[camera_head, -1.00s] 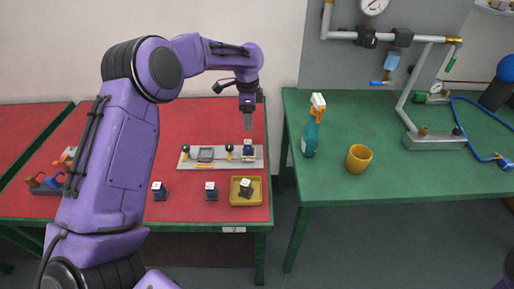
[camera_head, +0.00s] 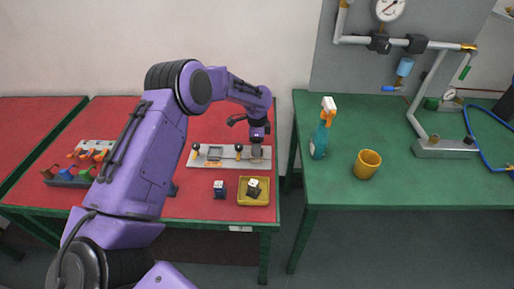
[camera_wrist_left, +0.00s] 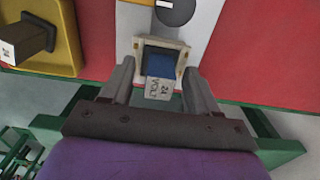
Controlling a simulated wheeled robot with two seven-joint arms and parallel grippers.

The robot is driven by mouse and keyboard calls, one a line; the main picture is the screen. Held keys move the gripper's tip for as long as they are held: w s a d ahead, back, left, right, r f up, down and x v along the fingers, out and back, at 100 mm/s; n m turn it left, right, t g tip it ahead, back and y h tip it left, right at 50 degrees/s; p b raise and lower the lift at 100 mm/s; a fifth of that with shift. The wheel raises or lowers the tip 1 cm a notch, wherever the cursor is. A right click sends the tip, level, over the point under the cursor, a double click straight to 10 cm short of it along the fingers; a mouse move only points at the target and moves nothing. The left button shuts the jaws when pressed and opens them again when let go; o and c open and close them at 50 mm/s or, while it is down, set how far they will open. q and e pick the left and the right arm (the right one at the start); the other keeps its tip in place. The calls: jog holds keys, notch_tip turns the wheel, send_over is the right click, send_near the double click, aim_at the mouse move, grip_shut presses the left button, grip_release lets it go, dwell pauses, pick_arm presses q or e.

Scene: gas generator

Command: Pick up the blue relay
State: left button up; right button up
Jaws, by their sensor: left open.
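The blue relay (camera_wrist_left: 161,62) sits in a pale square socket (camera_wrist_left: 180,47) at the end of the light panel (camera_wrist_left: 200,12). Its white label reads "24 VOLT". In the left wrist view my left gripper (camera_wrist_left: 160,68) is open, with one finger on each side of the relay and socket; I cannot tell whether the fingers touch it. In the head view my left gripper (camera_head: 256,148) points down over the right end of the panel (camera_head: 228,163) and largely hides the relay. My right gripper is not in view.
A yellow tray (camera_head: 242,201) holding a dark block (camera_head: 253,188) lies in front of the panel. A blue block with a white top (camera_head: 219,189) stands beside it. The green table (camera_head: 430,185) at right carries a spray bottle (camera_head: 319,142) and a yellow cup (camera_head: 367,165).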

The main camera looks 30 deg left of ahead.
pick_arm(q)
jog(key=shift+r, duration=0.1)
jog(key=c, duration=1.1)
